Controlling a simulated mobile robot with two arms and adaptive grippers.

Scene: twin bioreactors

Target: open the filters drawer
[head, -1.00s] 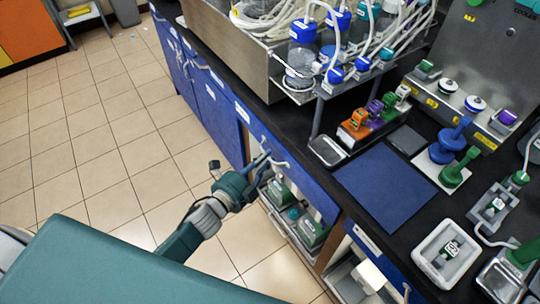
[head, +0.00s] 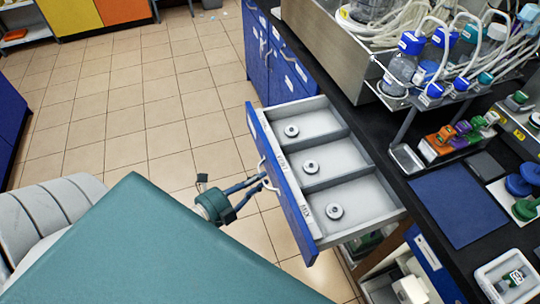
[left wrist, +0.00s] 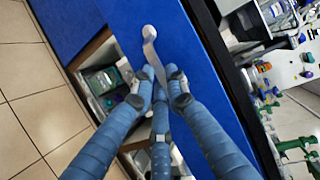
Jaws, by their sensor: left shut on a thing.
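The filters drawer (head: 277,170) stands pulled out from the bench in the head view. It has a blue front with white labels and a light grey inside with three compartments. A small round grey-white disc lies in each compartment, one of them a disc (head: 310,167) in the middle. My left gripper (head: 258,181) is at the pale curved handle on the front. In the left wrist view its blue fingers (left wrist: 160,88) are closed around the lower part of the handle (left wrist: 151,50). My right gripper is not in view.
An open shelf (head: 380,280) with items lies below the drawer. The black counter holds a blue mat (head: 458,205), a rack of bottles (head: 405,62) and coloured clips (head: 450,140). The tiled floor (head: 150,110) left of the drawer is clear.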

